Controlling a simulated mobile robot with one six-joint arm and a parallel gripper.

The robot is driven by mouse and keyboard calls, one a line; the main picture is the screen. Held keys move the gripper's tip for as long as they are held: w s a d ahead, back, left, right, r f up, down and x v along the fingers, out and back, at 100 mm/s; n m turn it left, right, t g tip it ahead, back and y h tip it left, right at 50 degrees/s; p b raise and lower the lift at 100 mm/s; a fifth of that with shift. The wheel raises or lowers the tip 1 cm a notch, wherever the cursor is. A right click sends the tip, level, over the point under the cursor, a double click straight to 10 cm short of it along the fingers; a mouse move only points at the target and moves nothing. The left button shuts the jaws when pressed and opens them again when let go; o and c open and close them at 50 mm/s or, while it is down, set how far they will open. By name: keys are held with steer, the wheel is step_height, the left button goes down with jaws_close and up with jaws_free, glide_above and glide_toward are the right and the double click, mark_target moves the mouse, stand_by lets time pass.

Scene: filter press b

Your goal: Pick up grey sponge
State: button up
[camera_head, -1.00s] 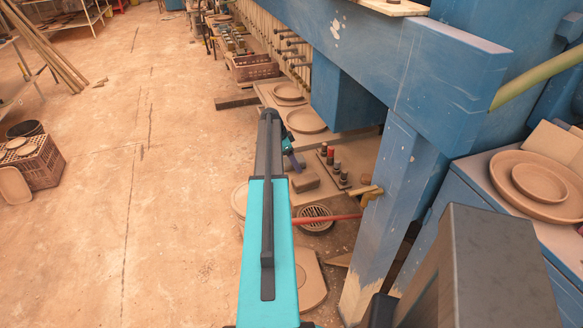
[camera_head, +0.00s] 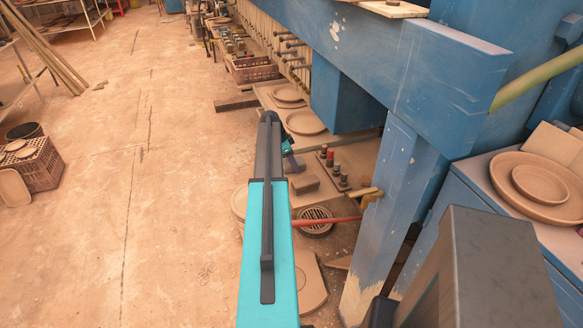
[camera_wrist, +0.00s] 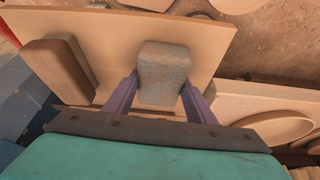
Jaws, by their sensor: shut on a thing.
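The grey sponge (camera_wrist: 163,75) is a small, rounded, speckled block in the middle of the wrist view. My gripper (camera_wrist: 160,90) has its two purple fingers on either side of it, shut on its sides. The sponge is over a tan board (camera_wrist: 115,30), and I cannot tell whether it touches the board. In the head view my gripper (camera_head: 290,160) is mostly hidden behind my teal arm, and I cannot make out the sponge there.
A brown block (camera_wrist: 58,72) lies on the board left of the sponge. Several dark and red-topped knobs (camera_head: 330,160) stand right of my gripper in the head view. A blue press post (camera_head: 385,205) and a red bar (camera_head: 330,219) are close by. Open floor (camera_head: 150,200) lies left.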

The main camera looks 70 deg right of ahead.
steer(key=shift+r, duration=0.25)
step_height(320, 180, up, 10)
steer(key=b, duration=0.2)
steer(key=shift+f+b, duration=0.1)
steer(key=shift+b, duration=0.3)
